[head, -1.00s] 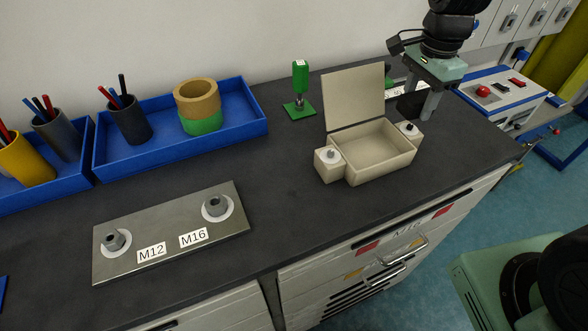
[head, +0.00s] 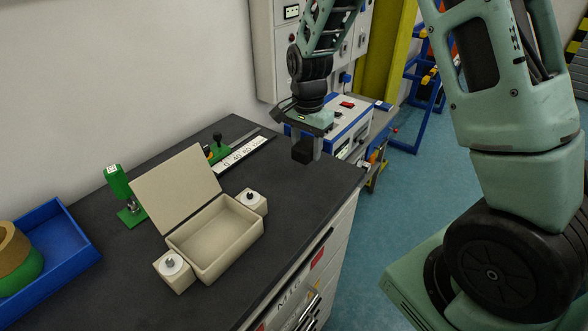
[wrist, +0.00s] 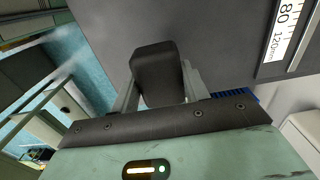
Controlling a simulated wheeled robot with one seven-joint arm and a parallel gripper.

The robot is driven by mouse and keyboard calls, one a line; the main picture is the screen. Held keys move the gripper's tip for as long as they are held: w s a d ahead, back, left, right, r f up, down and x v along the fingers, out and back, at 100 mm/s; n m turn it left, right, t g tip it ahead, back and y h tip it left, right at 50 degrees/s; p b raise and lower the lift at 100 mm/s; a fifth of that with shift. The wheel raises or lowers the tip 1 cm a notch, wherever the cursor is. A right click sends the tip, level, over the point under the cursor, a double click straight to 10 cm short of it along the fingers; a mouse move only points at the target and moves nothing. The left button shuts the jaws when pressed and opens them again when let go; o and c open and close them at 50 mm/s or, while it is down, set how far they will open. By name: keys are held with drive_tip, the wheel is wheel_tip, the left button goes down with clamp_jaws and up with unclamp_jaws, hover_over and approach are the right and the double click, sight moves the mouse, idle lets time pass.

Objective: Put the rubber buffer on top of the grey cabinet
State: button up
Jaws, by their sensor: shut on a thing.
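My gripper (head: 306,146) is shut on a black block, the rubber buffer (head: 303,151). The buffer also shows between the fingers in the wrist view (wrist: 155,75). In the head view they are over the far right end of the dark bench top; the exact gap to the surface is hard to judge. A light grey cabinet (head: 266,48) with meters and switches is on the wall behind my arm. Its top is out of view.
The bench top (head: 130,262) carries an open beige box (head: 212,236), a green stamp-like tool (head: 122,194), a ruler strip (head: 243,153) and a blue tray (head: 62,245). A blue-and-white control unit (head: 345,124) stands beyond the bench. Blue floor (head: 400,190) is clear on the right.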

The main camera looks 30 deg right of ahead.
sight(305, 176)
drive_tip(key=shift+f+p, duration=0.8)
drive_tip(key=shift+f, duration=2.45)
drive_tip(key=shift+f, duration=0.15)
drive_tip(key=o, duration=1.1)
drive_tip(key=shift+c, duration=0.2)
